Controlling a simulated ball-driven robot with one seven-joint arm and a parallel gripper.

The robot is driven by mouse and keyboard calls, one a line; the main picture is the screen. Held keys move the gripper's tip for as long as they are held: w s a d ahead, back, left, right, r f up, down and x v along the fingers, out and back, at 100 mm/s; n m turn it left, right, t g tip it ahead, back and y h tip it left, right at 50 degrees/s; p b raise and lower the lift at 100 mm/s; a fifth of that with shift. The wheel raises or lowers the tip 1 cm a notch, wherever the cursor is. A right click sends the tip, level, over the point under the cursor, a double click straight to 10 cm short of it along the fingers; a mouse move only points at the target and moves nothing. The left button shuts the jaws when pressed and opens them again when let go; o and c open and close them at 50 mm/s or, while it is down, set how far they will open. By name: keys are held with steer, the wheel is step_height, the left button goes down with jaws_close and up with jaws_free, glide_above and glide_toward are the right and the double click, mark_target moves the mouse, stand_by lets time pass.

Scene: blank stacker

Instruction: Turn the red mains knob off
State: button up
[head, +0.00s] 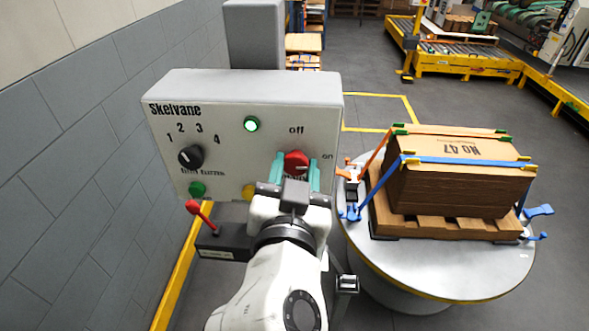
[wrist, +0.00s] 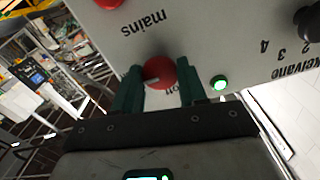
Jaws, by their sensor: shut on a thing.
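The red mains knob (head: 296,160) is on the lower right of the grey Skelvane panel (head: 240,85), with "off" printed above it and "on" to its right. My gripper (head: 295,172) has its teal fingers on either side of the knob, shut on it. In the wrist view the panel appears upside down, and the knob (wrist: 160,70) sits between the two fingers of my gripper (wrist: 161,82). A pale mark on the knob lies toward its lower left there, the side of "on". Its exact angle is hard to tell. The fingers hide parts of the labels.
A green lamp (head: 251,125) is lit on the panel. A black selector knob (head: 190,156), a green button (head: 197,189) and a yellow button (head: 248,192) are to the left. A red-handled lever (head: 195,207) stands below. A strapped carton (head: 455,185) on a round turntable (head: 440,275) is at right.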

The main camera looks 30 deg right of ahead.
steer(key=n+p, duration=0.1)
steer(key=n, duration=0.3)
steer(key=shift+r+n+p, duration=0.1)
steer(key=shift+n+p, duration=0.2)
steer(key=shift+n, duration=0.1)
steer(key=n+p, duration=0.2)
steer(key=n, duration=0.2)
steer(key=shift+n, duration=0.3)
steer(key=n+p, duration=0.3)
steer(key=n, duration=0.1)
steer(key=shift+n+p, duration=1.4)
steer(key=shift+n, duration=0.8)
steer(key=shift+a, duration=0.1)
steer(key=o, duration=1.1)
steer(key=shift+c, duration=0.2)
steer(key=shift+s, duration=0.1)
